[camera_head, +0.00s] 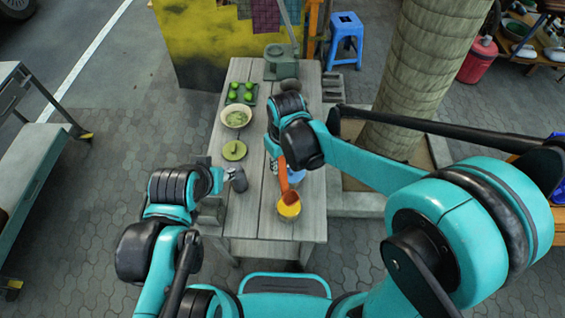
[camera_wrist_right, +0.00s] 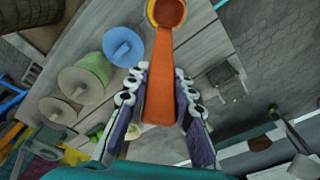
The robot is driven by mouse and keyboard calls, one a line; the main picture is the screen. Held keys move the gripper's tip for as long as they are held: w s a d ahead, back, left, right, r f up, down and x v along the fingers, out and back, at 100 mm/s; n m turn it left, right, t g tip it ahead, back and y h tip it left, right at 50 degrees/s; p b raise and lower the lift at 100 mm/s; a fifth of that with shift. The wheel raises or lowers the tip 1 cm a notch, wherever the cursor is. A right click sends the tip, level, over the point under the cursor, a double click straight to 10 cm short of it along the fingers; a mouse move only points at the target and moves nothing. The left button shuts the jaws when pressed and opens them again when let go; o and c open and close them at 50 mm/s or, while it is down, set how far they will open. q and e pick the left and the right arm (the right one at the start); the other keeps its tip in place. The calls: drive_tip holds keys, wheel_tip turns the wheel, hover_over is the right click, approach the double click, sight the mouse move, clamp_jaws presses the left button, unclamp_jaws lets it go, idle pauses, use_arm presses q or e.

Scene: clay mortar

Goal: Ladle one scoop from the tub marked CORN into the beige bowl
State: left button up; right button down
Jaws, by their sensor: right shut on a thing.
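My right gripper (camera_wrist_right: 160,90) is shut on the handle of an orange ladle (camera_wrist_right: 160,75). In the head view the ladle (camera_head: 283,175) slopes down to a yellow tub (camera_head: 289,211), and its scoop is at the tub's mouth. Whether the scoop is inside or just above cannot be told. No CORN marking is readable. The wrist view also shows the yellow rim (camera_wrist_right: 150,14) around the scoop. The beige bowl (camera_head: 224,120), with something greenish inside, stands farther back on the table. My left gripper (camera_head: 236,178) is at the table's left side; its fingers are unclear.
A green lid (camera_head: 234,151) lies in front of the bowl on the wooden table (camera_head: 258,215). A dark tray with green fruits (camera_head: 240,92) stands behind the bowl. A grey-green device (camera_head: 281,64) is at the far end. A blue round lid (camera_wrist_right: 123,46) shows in the wrist view.

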sight(281, 180)
wheel_tip(281, 180, down, 10)
drive_tip(key=b, duration=0.7)
drive_tip(key=shift+d+f+b, duration=0.1)
drive_tip(key=shift+b, duration=0.3)
wheel_tip(281, 180, up, 10)
drive_tip(key=p, duration=0.7)
drive_tip(key=shift+f, duration=0.25)
